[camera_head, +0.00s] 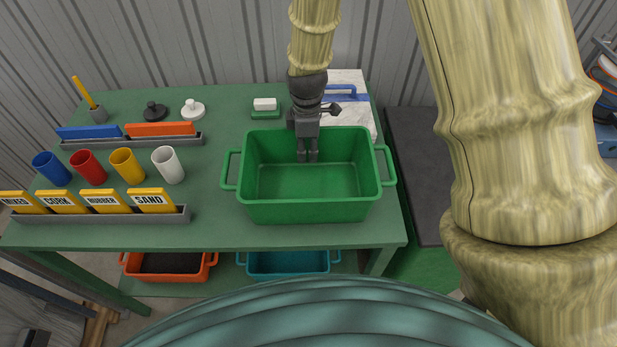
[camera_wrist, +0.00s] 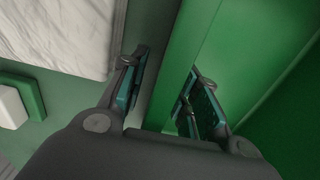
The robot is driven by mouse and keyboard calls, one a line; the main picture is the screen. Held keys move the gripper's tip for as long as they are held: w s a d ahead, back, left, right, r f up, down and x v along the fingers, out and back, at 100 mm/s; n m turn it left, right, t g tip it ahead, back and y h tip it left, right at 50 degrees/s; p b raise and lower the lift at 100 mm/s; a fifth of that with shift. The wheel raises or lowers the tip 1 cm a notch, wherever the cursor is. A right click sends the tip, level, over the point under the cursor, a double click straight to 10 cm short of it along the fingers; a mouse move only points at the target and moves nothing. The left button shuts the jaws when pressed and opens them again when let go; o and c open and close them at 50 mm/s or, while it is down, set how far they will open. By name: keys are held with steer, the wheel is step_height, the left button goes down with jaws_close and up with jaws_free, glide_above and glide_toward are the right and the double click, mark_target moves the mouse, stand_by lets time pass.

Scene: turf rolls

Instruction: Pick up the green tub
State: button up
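The green tub (camera_head: 310,210) stands on the green workbench, open at the top and empty inside, with a loop handle at each end. My gripper (camera_head: 307,156) points down at the tub's far wall, near the middle of that side. In the wrist view, the tub's wall (camera_wrist: 186,60) runs between the two spread fingers of my gripper (camera_wrist: 168,95). One finger is outside the tub and the other is inside. A gap shows between the outer finger and the wall. The outer finger is hidden in the head view.
Behind the tub lie a white marbled board (camera_head: 358,108) with a blue handle and a white-and-green block (camera_head: 265,108). Several coloured cups (camera_head: 125,166) and a rack of yellow labelled cards (camera_head: 150,201) stand left on the workbench (camera_head: 215,232). Orange (camera_head: 168,274) and teal (camera_head: 288,270) bins sit below.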

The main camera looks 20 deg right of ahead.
steer(key=shift+f, duration=0.15)
steer(key=shift+c, duration=0.5)
jaws_close()
